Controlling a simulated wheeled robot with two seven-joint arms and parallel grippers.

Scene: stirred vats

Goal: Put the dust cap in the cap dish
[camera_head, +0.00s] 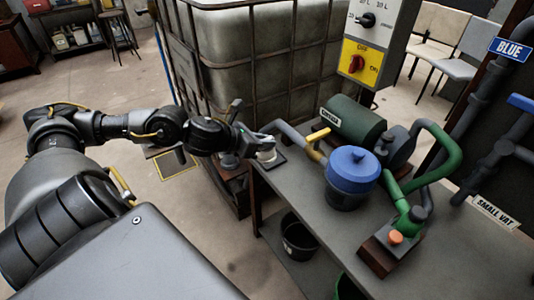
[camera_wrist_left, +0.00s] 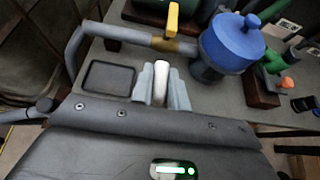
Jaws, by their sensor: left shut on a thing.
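My left gripper (camera_head: 260,146) is shut on a white dust cap (camera_head: 267,153) at the near left corner of the bench. In the left wrist view the cap (camera_wrist_left: 161,84) stands edge-on between the two pale grey fingers of the gripper (camera_wrist_left: 161,92). A shallow dark square dish (camera_wrist_left: 108,79), which looks like the cap dish, lies on the bench just left of the fingers in that view. In the head view the dish (camera_head: 273,163) is partly hidden under the gripper and cap. I cannot tell whether the cap touches it. My right gripper is not in view.
A grey pipe with a yellow valve handle (camera_head: 318,134) runs close behind the dish to a blue-lidded vessel (camera_head: 353,170). A green motor (camera_head: 352,122) and an orange button (camera_head: 396,237) are further right. The bench front (camera_head: 300,200) is clear. A caged tank stands behind.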

